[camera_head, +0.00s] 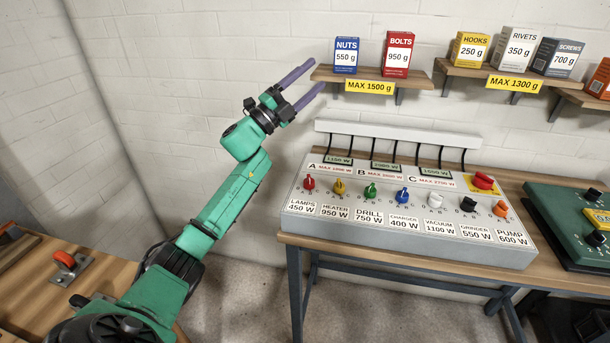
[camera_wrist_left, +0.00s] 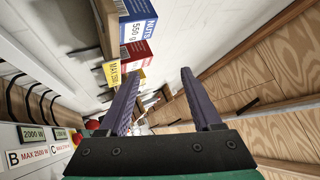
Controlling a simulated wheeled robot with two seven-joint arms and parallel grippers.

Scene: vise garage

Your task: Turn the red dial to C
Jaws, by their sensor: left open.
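The red dial (camera_head: 309,182) is the leftmost in a row of several coloured dials on the sloped grey control panel (camera_head: 400,255), above the label LAMPS 450 W. Labels A, B and C with MAX watt values run along the panel's upper part. The dial's exact pointer setting is too small to tell. My left gripper (camera_head: 304,83) is open and empty, raised above and left of the panel, beside the shelf with the NUTS box. Its two purple fingers also show apart in the left wrist view (camera_wrist_left: 166,92). My right gripper is not in view.
A larger red switch (camera_head: 483,181) on a yellow plate sits at the panel's upper right. Shelves with a NUTS box (camera_head: 346,55) and a BOLTS box (camera_head: 398,54) hang above. A dark green box (camera_head: 570,225) stands right of the panel. Air in front of the panel is clear.

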